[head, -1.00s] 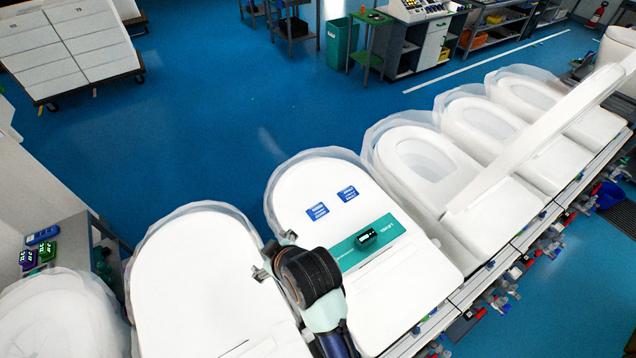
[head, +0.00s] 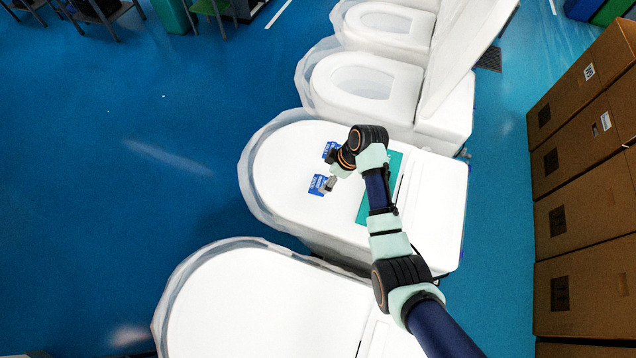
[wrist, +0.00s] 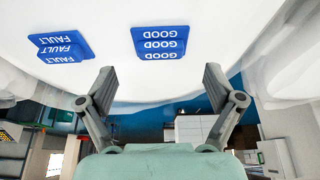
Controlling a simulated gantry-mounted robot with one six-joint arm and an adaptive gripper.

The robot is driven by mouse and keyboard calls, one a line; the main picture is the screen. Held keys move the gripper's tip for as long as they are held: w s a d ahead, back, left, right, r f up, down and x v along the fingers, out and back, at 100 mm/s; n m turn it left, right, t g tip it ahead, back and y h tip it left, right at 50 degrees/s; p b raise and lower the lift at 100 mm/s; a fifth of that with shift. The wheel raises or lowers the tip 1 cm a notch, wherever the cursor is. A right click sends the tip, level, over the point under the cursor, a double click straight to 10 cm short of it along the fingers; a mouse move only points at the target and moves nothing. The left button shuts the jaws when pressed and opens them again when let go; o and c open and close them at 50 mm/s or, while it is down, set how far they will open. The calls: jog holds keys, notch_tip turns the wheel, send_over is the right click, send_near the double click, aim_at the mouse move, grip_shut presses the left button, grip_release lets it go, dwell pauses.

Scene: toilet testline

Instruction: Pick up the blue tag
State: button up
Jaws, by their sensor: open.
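Two blue tags lie on the white lid of a wrapped toilet (head: 290,150). In the wrist view one tag reads GOOD (wrist: 160,43) and the other reads FAULT (wrist: 62,48); each looks like a small stack or thick block. In the head view one tag (head: 316,186) is right beside my gripper (head: 329,184), and the other tag (head: 328,150) is near my wrist, partly behind it. In the wrist view my gripper (wrist: 158,74) is open and empty. The GOOD tag lies ahead of the gap between its fingers, apart from them; the FAULT tag is off to the left.
Another wrapped toilet (head: 260,305) stands in front, and open-bowl toilets (head: 365,85) stand behind. Cardboard boxes (head: 590,190) are stacked at the right.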

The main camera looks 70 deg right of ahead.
aim_at(319, 182)
jog(key=x, duration=0.5)
jog(key=shift+w, duration=0.25)
jog(key=c, duration=1)
